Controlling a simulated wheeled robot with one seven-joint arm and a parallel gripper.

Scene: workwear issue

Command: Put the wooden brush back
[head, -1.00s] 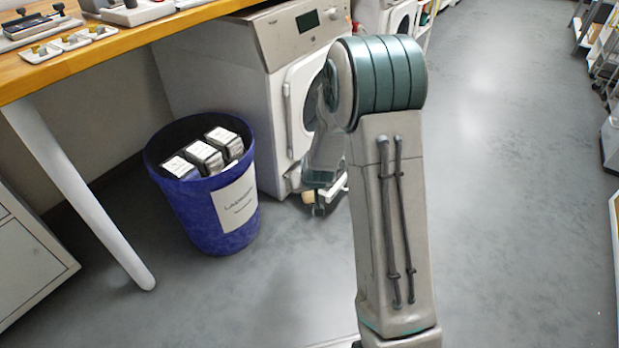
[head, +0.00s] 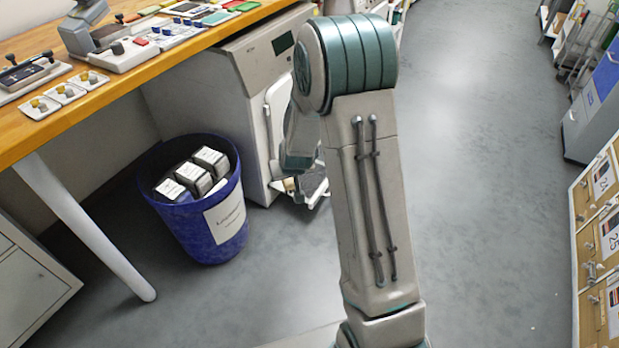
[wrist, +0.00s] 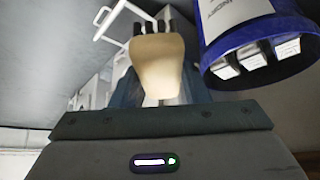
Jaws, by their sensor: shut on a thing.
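The wooden brush (wrist: 158,62) is a pale, rounded wooden piece in the middle of the wrist view, with dark tufts at its far end. My gripper (wrist: 160,97) is shut on it, with dark fingers at either side. In the head view, a small beige bit of the brush (head: 289,184) shows low by the white machine, beside my gripper (head: 304,190). The brush is held above the floor.
A blue bin (head: 205,228) with several labelled boxes stands left of my arm. A wooden worktop (head: 110,85) on a white leg is at upper left. A white machine (head: 240,110) stands behind my gripper. Numbered wooden lockers (head: 592,225) are at right. The grey floor between is clear.

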